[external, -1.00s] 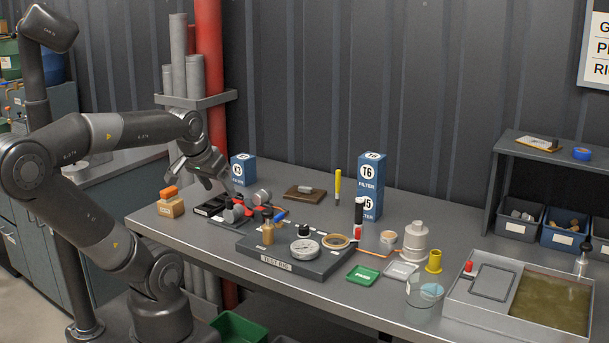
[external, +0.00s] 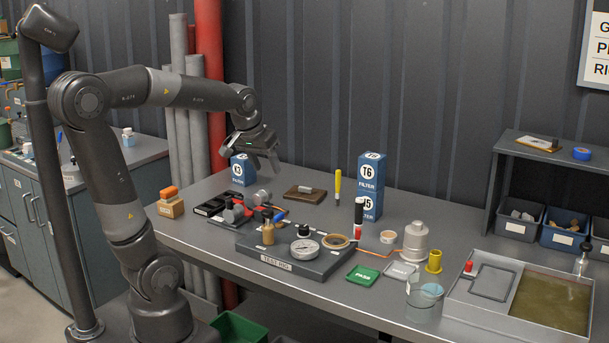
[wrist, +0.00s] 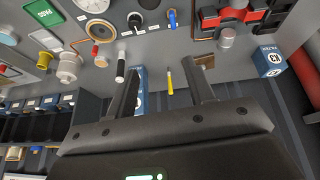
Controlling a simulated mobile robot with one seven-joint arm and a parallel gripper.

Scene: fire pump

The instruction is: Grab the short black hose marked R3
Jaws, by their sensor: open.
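I cannot read an R3 mark on anything, so I cannot single out the short black hose for certain. A short black upright cylinder with a white band (external: 359,211) stands in front of the tall blue filter boxes; a black and white cylinder also shows in the wrist view (wrist: 120,66). My gripper (external: 264,168) is open and empty, pointing down above the back left of the bench, near the small blue box (external: 243,169). In the wrist view its fingers (wrist: 165,72) are spread, with a yellow-handled tool (wrist: 169,82) seen between them.
A grey test rig (external: 290,262) with a gauge fills the bench middle. A black tray with red parts (external: 212,204) lies at left, a brown board (external: 304,194) behind. Tall blue filter boxes (external: 371,183) and a tank (external: 545,300) stand to the right.

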